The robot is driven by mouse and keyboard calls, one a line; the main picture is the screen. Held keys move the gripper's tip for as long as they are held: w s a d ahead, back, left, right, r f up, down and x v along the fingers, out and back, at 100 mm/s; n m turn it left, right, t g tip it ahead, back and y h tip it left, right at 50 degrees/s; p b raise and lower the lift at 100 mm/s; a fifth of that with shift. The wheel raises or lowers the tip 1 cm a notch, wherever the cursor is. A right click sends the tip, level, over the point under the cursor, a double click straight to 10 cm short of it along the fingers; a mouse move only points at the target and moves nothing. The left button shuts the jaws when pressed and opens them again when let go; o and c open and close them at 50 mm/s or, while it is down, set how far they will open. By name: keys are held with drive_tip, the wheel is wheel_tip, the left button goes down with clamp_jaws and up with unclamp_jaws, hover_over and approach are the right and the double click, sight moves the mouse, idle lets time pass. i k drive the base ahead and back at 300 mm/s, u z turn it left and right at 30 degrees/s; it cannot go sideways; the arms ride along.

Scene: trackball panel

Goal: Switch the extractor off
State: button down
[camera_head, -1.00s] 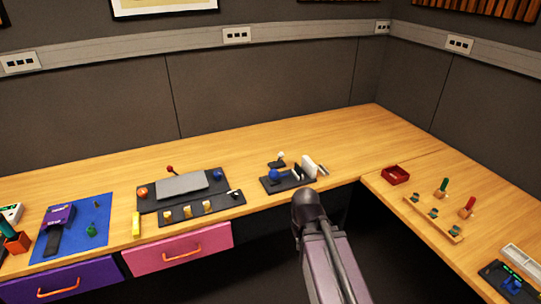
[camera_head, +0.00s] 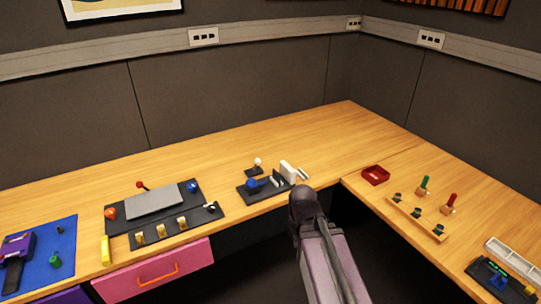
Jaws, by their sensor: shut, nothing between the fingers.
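No label for the extractor is legible, so I cannot tell which control it is. A black panel (camera_head: 123,223) on the bench at left carries a grey slab (camera_head: 152,201), a red-knobbed lever (camera_head: 140,185), an orange knob (camera_head: 110,213) and a blue ball (camera_head: 193,187). A dark strip (camera_head: 150,241) in front of it bears three tan switches (camera_head: 161,231) and a small black-and-white control (camera_head: 212,208). Their settings are too small to read.
Right of the panel stands a dark stand (camera_head: 249,196) with a blue ball (camera_head: 252,185) and a white block (camera_head: 288,171). A red tray (camera_head: 375,176) and a wooden peg board (camera_head: 418,219) lie on the right bench. A pink drawer (camera_head: 185,263) is below. Bare bench lies behind the panel.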

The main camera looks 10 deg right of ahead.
sight(258, 161)
drive_tip(key=z, duration=0.1)
drive_tip(key=i, duration=0.85)
drive_tip(key=u, duration=0.3)
